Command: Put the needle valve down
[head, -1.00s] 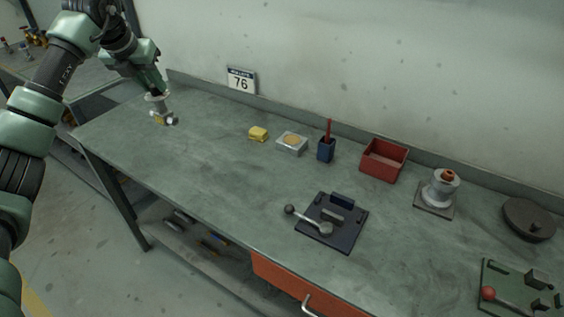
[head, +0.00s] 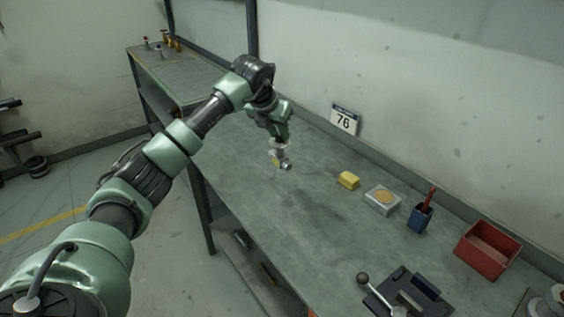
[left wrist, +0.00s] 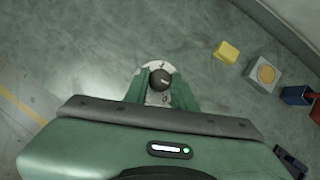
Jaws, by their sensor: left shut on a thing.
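In the left wrist view the valve (left wrist: 157,77) shows between the green fingers, with a dark round top and a pale rim. I cannot tell whether its underside touches the bench. My right gripper is not in view.
A yellow block (head: 348,180), a grey tray with a tan disc (head: 382,199), a blue cup (head: 420,217) and a red bin (head: 487,250) stand to the right. A number 76 sign (head: 344,120) stands at the back. The bench around the valve is clear.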

